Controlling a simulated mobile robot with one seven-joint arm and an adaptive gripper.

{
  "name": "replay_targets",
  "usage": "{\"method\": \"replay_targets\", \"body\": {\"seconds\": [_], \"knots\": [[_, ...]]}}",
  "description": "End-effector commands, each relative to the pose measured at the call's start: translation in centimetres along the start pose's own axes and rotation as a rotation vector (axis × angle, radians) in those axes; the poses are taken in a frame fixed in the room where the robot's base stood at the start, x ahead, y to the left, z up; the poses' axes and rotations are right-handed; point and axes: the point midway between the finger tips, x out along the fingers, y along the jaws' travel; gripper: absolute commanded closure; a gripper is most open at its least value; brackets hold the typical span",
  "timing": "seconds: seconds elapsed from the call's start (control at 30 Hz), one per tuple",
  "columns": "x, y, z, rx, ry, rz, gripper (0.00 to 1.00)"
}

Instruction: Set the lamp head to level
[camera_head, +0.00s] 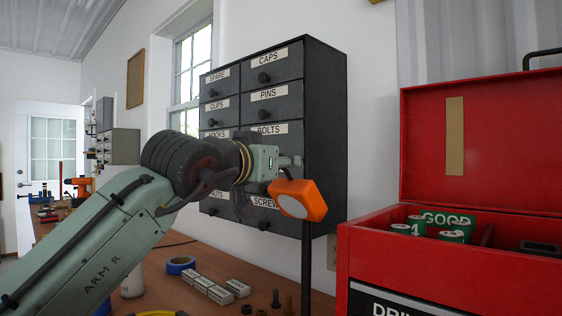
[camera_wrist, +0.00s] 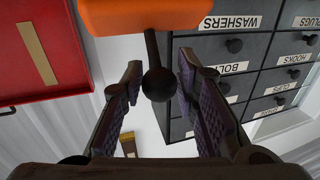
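The orange lamp head (camera_head: 311,196) sits on top of a thin black pole (camera_head: 305,262), with its pale lens facing me and its body tilted. My gripper (camera_head: 291,163) is just above it, in front of the dark drawer cabinet. In the wrist view, which is upside down, the lamp head (camera_wrist: 150,14) fills the top edge. A dark stem with a ball knob (camera_wrist: 159,84) extends from it between my fingertips (camera_wrist: 158,78). My gripper is open, with a gap visible on each side of the knob.
The labelled drawer cabinet (camera_head: 322,110) stands close behind my gripper. An open red toolbox (camera_head: 440,262) holding green cans (camera_head: 447,222) is at right. Small white boxes (camera_head: 210,287), blue tape (camera_head: 180,265) and bolts (camera_head: 276,298) lie on the wooden bench (camera_head: 185,292).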

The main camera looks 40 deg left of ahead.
Motion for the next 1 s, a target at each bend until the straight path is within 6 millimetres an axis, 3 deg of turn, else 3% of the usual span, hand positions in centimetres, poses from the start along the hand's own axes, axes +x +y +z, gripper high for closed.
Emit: {"method": "replay_targets", "body": {"seconds": [0.37,1.0], "knots": [[-0.02,-0.03,-0.01,0.000,0.000,-0.001,0.99],[0.06,0.13,-0.12,-0.002,0.001,0.002,1.00]]}}
